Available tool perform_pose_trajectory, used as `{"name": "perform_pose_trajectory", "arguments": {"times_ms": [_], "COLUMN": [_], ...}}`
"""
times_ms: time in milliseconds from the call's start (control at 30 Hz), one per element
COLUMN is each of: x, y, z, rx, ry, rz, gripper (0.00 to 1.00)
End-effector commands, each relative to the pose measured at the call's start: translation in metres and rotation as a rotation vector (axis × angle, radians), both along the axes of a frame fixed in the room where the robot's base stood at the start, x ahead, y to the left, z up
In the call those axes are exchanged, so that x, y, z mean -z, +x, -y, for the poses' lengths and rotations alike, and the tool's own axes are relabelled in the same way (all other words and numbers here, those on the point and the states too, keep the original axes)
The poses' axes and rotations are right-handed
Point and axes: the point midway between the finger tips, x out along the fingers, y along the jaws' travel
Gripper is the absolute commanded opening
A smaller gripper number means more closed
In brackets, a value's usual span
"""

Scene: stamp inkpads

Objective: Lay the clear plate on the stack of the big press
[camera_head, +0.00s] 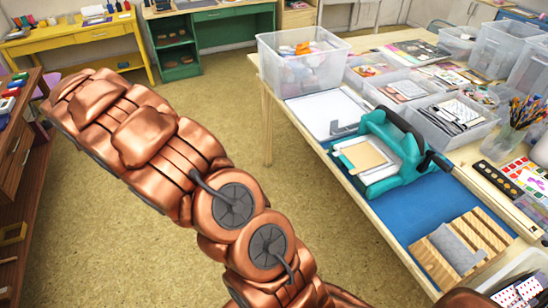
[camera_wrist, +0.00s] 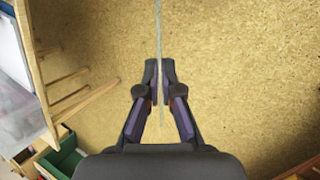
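The big press is a teal machine (camera_head: 408,141) with a dark handle on the table at the right of the head view. The stack (camera_head: 364,155), a tan sheet on white layers, lies on the press bed, at its left side. In the wrist view, my gripper (camera_wrist: 158,95) is closed on the clear plate (camera_wrist: 158,35). The plate shows edge-on as a thin pale line between the fingers and stretches up past the frame's top. The plate is over the floor, apart from the press. My gripper is not visible in the head view.
The table (camera_head: 353,180) has clear bins (camera_head: 303,62) at its back left and a blue mat (camera_head: 420,205) around the press. A wooden board with grey cloth (camera_head: 458,246) lies in front of the press. A jar of brushes (camera_head: 512,132) stands right. The floor left of the table is free.

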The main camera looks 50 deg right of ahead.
Motion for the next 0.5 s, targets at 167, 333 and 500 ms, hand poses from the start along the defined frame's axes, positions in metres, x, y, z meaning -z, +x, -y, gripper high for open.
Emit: {"name": "perform_pose_trajectory", "arguments": {"times_ms": [167, 333, 500], "x": [0.017, 0.022, 0.016], "y": [-0.047, -0.094, -0.146], "z": [0.077, 0.144, 0.207], "rx": [0.146, 0.259, 0.335], "ry": [-0.214, -0.449, -0.703], "rz": [-0.055, -0.133, -0.24], "gripper": [0.0, 0.0, 0.0]}}
